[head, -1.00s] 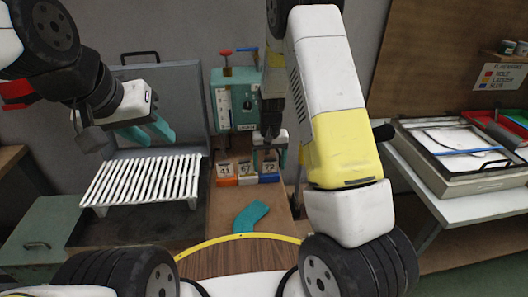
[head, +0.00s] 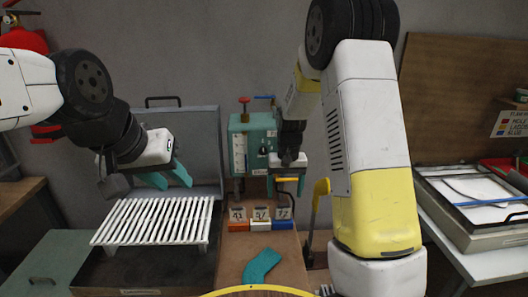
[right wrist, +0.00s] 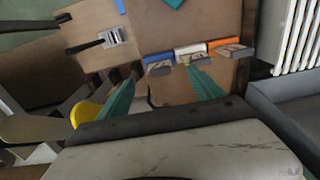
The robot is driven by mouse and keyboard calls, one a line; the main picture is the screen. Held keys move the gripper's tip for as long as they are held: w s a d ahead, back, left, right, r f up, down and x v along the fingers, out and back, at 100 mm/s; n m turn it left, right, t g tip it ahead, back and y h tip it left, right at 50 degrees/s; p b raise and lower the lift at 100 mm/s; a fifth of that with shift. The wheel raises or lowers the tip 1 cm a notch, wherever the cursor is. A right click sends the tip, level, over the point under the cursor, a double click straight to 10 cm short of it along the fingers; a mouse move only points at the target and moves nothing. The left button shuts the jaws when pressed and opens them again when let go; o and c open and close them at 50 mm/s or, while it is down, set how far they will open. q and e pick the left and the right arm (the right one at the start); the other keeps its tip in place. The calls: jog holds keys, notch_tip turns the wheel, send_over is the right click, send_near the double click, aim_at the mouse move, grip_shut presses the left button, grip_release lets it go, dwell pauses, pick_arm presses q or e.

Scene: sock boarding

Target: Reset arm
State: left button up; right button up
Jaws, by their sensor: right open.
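My right gripper (head: 288,182) hangs pointing down beside the teal press unit (head: 251,145), above the row of numbered blocks. In the right wrist view its two teal fingers (right wrist: 162,90) are spread apart with nothing between them. My left gripper (head: 168,179) is above the back of the white slatted rack (head: 155,221). Its two teal fingers are apart and nothing shows between them. A teal sock-shaped piece (head: 262,266) lies flat on the wooden worktop, apart from both grippers.
Blocks in orange (head: 238,226), white (head: 260,225) and blue (head: 282,225) stand below the press unit. A grey lid (head: 185,135) stands open behind the rack. A tray with papers (head: 480,200) sits on the right table. The worktop around the sock piece is mostly clear.

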jog(key=s+d+r+t+y, duration=0.1)
jog(key=s+r, duration=0.4)
jog(key=r, duration=0.3)
jog(key=s+r+t+y, duration=0.1)
jog(key=s+r+t, duration=0.1)
jog(key=s+r, duration=0.35)
jog(key=s+r+t, duration=0.1)
jog(key=s+r, duration=0.3)
jog(key=s, duration=0.3)
jog(key=s+d+r+t, duration=0.1)
jog(key=s+r+t, duration=0.1)
jog(key=s+r, duration=0.2)
jog(key=s, duration=0.2)
jog(key=shift+s+d+r+n, duration=0.2)
jog(key=shift+s+r+n, duration=0.1)
jog(key=shift+s, duration=0.1)
